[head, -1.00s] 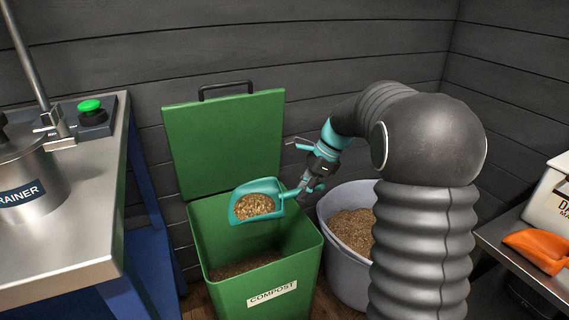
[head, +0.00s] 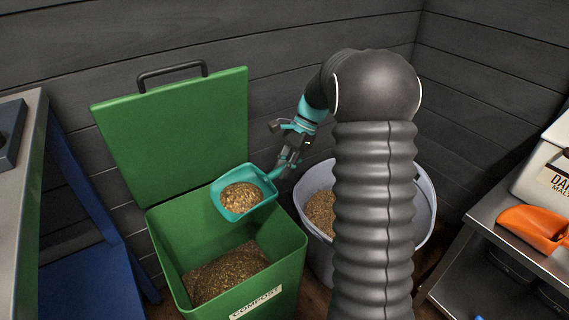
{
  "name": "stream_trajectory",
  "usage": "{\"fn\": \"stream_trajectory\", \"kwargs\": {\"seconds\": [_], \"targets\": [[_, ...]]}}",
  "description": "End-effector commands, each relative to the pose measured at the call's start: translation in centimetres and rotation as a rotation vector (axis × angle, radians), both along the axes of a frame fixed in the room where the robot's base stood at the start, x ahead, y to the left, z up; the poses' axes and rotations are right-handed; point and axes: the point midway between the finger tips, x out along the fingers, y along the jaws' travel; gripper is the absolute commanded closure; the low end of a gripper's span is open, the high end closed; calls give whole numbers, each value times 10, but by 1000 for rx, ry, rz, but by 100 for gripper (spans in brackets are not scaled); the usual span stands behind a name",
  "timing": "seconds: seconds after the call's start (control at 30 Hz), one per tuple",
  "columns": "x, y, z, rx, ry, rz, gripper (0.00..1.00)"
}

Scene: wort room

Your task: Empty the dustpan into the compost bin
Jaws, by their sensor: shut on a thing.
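The teal dustpan (head: 268,203) holds a heap of light brown flakes (head: 240,197). It is held roughly level above the back right part of the compost bin's opening. My gripper (head: 287,163) is shut on the dustpan's handle, at the pan's upper right. The green compost bin (head: 283,262) stands on the floor, labelled COMPOST. Its lid (head: 175,135) is open and leans up toward the wall. Brown matter (head: 228,273) lies inside the bin, well below the rim.
A pale grey tub (head: 428,205) with brown grain stands right of the bin, partly hidden behind my arm. A steel bench (head: 20,200) with blue legs is at left.

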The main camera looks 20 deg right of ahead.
Motion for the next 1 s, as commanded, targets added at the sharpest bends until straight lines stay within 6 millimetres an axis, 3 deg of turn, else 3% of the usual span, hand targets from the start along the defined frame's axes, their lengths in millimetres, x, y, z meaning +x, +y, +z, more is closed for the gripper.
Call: {"fn": "stream_trajectory", "kwargs": {"seconds": [0.5, 1.0], "targets": [[0, -2, -33, -12, -4, -5, 100], [-3, 9, 1, -155, -50, -2, 100]]}}
